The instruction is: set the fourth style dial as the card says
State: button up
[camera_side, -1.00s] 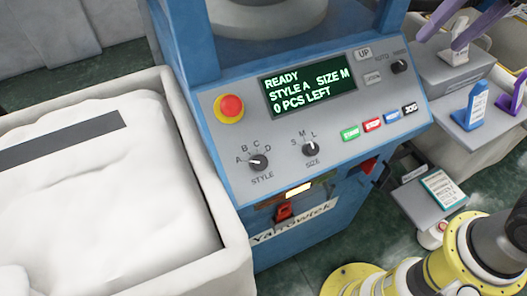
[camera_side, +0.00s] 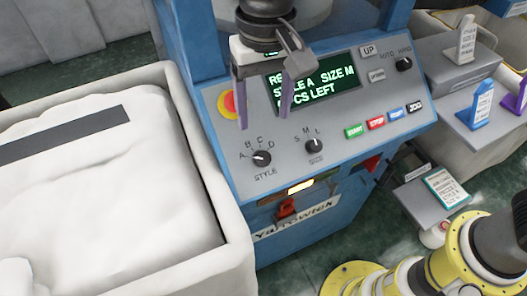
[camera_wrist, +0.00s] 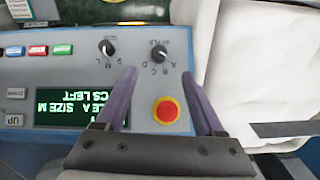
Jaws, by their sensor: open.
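The style dial (camera_side: 261,158) is a black knob with a white pointer on the machine's sloping grey panel, marked A, B, C, D. Its pointer is toward A. It also shows upside down in the wrist view (camera_wrist: 159,56). My gripper (camera_side: 264,122) is open and empty above the panel, its purple fingers apart, just up from the style dial. In the wrist view the dial lies beyond the fingertips (camera_wrist: 162,74). The display (camera_side: 312,82) reads style A, size M, partly hidden by my gripper. A small card (camera_side: 447,188) lies at the right; its print is too small to read.
The size dial (camera_side: 314,146) is right of the style dial. A red stop button (camera_side: 227,104) is partly behind my gripper. Coloured buttons (camera_side: 376,123) line the right. A bin of white material (camera_side: 243,243) stands left. Blue (camera_side: 477,106) and purple holders stand far right.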

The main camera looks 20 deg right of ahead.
aim_at(264, 159)
notch_tip(264, 159, down, 12)
jog(key=shift+f, duration=0.1)
dwell(0.5)
grip_shut()
